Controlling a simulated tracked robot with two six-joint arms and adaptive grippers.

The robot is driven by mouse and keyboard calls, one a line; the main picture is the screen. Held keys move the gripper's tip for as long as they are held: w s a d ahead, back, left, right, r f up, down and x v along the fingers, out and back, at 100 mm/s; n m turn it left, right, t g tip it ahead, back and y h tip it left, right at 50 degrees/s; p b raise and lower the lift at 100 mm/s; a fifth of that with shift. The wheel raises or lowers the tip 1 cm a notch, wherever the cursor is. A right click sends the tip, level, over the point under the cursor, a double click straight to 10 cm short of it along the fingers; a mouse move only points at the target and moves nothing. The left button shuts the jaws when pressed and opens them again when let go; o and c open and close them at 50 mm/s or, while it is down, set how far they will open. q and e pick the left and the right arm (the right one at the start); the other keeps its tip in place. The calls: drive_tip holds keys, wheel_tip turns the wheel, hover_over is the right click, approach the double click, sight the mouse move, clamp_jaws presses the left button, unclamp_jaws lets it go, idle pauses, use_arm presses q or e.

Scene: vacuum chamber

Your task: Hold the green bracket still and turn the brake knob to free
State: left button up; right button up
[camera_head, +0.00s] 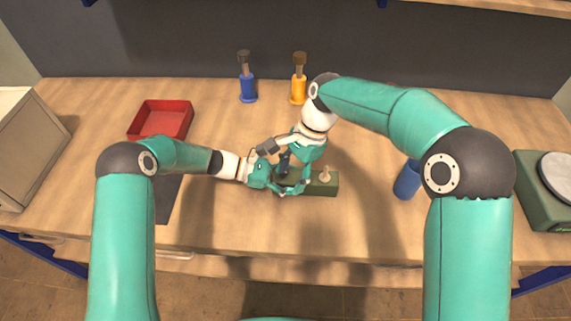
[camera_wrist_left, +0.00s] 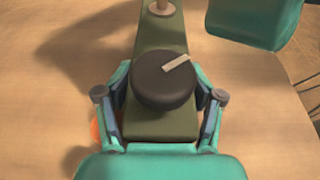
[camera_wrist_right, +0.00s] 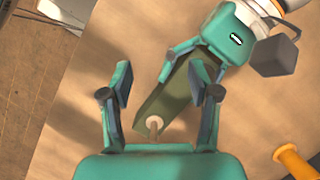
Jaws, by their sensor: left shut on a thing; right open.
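The green bracket (camera_head: 323,184) lies on the bench with a pale peg (camera_head: 325,174) near its right end. In the left wrist view the dark round brake knob (camera_wrist_left: 162,82) sits on the bracket, its pale mark slanting up to the right. My left gripper (camera_head: 284,186) is shut on the bracket's left end, its fingers at either side beside the knob. My right gripper (camera_head: 293,174) is above the bracket, open and empty. In the right wrist view its fingers stand apart on both sides of the bracket (camera_wrist_right: 168,98); the knob cannot be made out there.
A red tray (camera_head: 161,119) is at the back left. Blue (camera_head: 248,90) and orange (camera_head: 299,90) upright devices stand at the back. A blue cup (camera_head: 406,182) stands to the right, partly behind my right arm. A green scale (camera_head: 547,196) is at the far right. The front bench strip is clear.

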drive_tip(key=w+d+r+m+t+y, duration=0.1)
drive_tip(key=w+d+r+m, duration=0.25)
drive_tip(key=w+r, duration=0.3)
drive_tip(key=shift+m, duration=0.55)
drive_tip(key=x, duration=0.3)
drive_tip(key=a+x, duration=0.1)
drive_tip(key=x, duration=0.7)
drive_tip(key=shift+a+r, duration=0.15)
drive_tip(key=shift+a, duration=0.05)
drive_tip(key=c, duration=1.1)
drive_tip(key=shift+c, duration=0.2)
